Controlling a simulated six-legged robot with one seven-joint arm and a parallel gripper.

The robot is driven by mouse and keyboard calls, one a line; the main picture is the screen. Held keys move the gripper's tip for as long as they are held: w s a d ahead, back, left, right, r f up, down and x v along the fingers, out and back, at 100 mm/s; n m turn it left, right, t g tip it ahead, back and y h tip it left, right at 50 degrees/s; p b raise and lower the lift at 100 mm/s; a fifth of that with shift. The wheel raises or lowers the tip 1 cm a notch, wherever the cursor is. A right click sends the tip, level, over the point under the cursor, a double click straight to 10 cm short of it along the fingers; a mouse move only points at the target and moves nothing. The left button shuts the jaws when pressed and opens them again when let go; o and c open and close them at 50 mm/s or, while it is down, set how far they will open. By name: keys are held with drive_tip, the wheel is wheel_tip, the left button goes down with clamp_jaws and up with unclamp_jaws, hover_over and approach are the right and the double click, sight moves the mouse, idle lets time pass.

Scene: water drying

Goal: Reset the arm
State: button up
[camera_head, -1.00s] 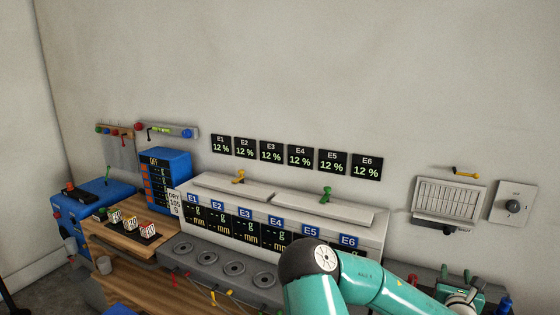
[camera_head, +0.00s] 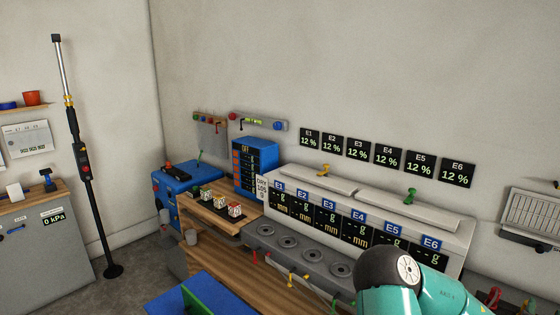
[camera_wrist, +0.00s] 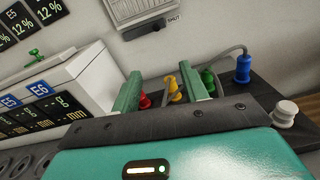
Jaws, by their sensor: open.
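My teal arm (camera_head: 430,290) shows at the lower right in the head view, in front of the E6 end of the white machine. Its far end runs out of that picture, so the gripper is hidden there. In the wrist view my gripper (camera_wrist: 159,72) has its two green fingers spread wide apart with nothing held between them. Beyond the fingers are a red knob (camera_wrist: 144,101), a yellow hooked piece (camera_wrist: 174,92), a green piece (camera_wrist: 207,80) and a blue plug (camera_wrist: 243,70) on a dark surface.
The white machine (camera_head: 450,228) with E1 to E6 displays stands along the wall. Round plates (camera_head: 289,242) line the grey ledge before it. Small cubes (camera_head: 234,210) sit on the wooden bench. A tall black pole (camera_head: 93,200) and grey cabinet (camera_head: 45,265) stand left, with bare floor between.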

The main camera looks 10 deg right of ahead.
drive_tip(key=w+a+f+m+g+y, duration=0.2)
drive_tip(key=w+a+m, duration=0.1)
drive_tip(key=a+m, duration=0.4)
drive_tip(key=w+a+f+m+g+y, duration=0.1)
drive_tip(key=w+a+m+g+y, duration=0.15)
drive_tip(key=a+m, duration=0.4)
drive_tip(key=w+a+r+m+t+y, duration=0.1)
drive_tip(key=w+a+r+m+y, duration=0.15)
drive_tip(key=a, duration=0.45)
drive_tip(key=w+a+r+m+y, duration=0.1)
drive_tip(key=a+m+y, duration=0.1)
drive_tip(key=a+m, duration=0.3)
drive_tip(key=s+a+r+m+y, duration=0.1)
drive_tip(key=s+a+r+y, duration=0.15)
drive_tip(key=a, duration=0.55)
drive_tip(key=s+a+r+y, duration=0.1)
drive_tip(key=a+r, duration=0.3)
drive_tip(key=a, duration=0.4)
drive_tip(key=s+a+r+m+g+y, duration=0.1)
drive_tip(key=s+a+r+m+g, duration=0.1)
drive_tip(key=s+a, duration=1)
wheel_tip(320, 180, up, 2)
drive_tip(key=shift+r+m, duration=0.2)
drive_tip(key=shift+m, duration=0.3)
drive_tip(key=shift+c, duration=0.8)
drive_tip(key=shift+d, duration=0.15)
